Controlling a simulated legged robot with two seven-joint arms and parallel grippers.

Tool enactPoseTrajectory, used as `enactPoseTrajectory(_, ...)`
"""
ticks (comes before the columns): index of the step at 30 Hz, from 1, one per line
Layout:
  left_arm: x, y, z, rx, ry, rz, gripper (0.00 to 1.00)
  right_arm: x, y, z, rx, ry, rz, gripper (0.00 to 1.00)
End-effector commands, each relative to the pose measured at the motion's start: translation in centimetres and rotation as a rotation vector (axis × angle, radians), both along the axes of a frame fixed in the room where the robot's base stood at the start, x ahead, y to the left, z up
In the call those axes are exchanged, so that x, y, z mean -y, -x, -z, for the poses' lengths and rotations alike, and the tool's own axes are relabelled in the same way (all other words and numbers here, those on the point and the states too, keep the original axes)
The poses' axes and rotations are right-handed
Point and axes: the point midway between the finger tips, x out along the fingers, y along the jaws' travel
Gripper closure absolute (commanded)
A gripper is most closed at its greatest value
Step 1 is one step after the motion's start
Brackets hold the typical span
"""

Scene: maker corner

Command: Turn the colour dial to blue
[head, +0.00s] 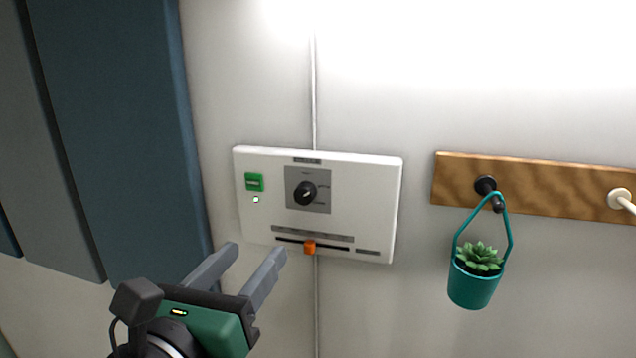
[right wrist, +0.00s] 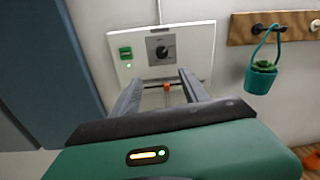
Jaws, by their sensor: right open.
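The colour dial (head: 305,193) is a round black knob on a grey square plate, in the middle of a white wall panel (head: 380,205). In the right wrist view the dial (right wrist: 162,52) shows beyond my fingers. Its markings are too small to read, so I cannot tell its setting. My right gripper (head: 254,254) is open and empty, below and to the left of the dial and apart from it. In the right wrist view its two fingers (right wrist: 158,88) point at the panel's lower part. My left gripper is not in view.
The panel also has a green switch (head: 254,182) and an orange slider (head: 310,247) in a slot below the dial. A teal pot with a plant (head: 474,282) hangs from a wooden peg rail (head: 550,184) at right. Blue-grey panels (head: 115,130) stand at left.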

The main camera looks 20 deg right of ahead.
Motion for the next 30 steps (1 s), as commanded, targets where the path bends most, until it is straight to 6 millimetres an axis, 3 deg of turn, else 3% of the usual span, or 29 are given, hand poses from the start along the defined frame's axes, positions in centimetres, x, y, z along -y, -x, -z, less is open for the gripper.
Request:
enactPoseTrajectory(5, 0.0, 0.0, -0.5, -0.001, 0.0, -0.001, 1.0, 0.8, -0.1, -0.4, 0.001, 0.004, 0.002, 0.47)
enactPoseTrajectory(8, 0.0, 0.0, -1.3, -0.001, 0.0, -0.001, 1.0, 2.4, -1.5, -0.6, 0.001, 0.002, 0.004, 0.47)
enactPoseTrajectory(21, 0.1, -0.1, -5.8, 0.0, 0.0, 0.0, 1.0, 9.8, -11.2, -0.2, -0.006, -0.003, 0.005, 0.47)
enactPoseTrajectory(24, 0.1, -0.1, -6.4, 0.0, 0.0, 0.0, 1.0, 10.5, -12.5, -0.1, -0.004, -0.002, 0.004, 0.47)
enactPoseTrajectory(30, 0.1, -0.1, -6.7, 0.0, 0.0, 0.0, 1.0, 11.1, -13.2, 0.1, 0.0, -0.001, 0.0, 0.47)
